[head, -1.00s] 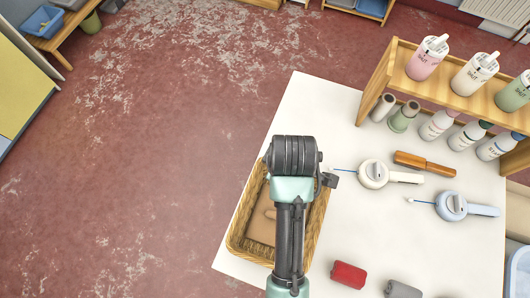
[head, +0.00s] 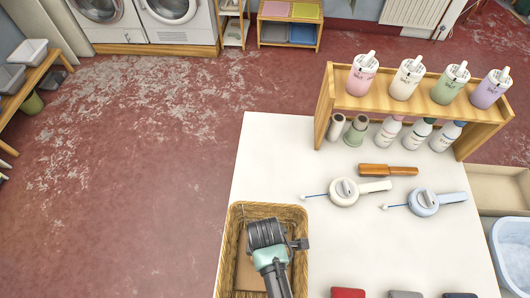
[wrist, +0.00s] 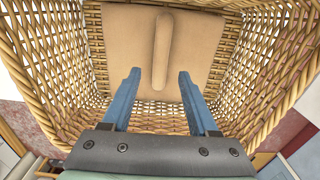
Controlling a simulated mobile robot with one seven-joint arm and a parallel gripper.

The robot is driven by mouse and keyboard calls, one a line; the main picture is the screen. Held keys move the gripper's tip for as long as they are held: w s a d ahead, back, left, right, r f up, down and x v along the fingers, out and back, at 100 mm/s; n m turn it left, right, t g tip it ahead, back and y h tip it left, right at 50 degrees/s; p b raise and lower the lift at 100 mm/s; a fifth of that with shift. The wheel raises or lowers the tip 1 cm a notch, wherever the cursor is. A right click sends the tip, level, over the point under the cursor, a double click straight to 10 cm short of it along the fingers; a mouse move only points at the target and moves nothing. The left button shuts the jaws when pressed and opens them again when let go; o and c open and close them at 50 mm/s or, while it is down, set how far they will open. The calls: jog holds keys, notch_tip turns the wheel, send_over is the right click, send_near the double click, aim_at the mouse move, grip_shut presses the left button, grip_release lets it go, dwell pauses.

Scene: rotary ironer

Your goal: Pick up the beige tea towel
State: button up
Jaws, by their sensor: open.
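The beige tea towel (wrist: 193,50) lies folded on the bottom of a wicker basket (wrist: 270,72), with a raised ridge along its middle. In the head view the towel (head: 249,272) shows only in part, behind my arm. The basket (head: 229,243) stands at the left front of the white table. My gripper (wrist: 158,78) is open and empty, its two blue fingers pointing down into the basket over the near part of the towel. I cannot tell how far above the towel the fingertips are. The fingers are hidden in the head view.
The basket's woven walls surround the gripper. On the white table (head: 272,160) lie two corded devices, a wooden-handled brush (head: 388,170) and several rolled cloths at the front edge. A wooden rack (head: 421,105) with bottles stands at the back.

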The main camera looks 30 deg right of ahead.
jog(key=shift+f, duration=1.4)
jog(key=shift+c, duration=0.2)
grip_shut()
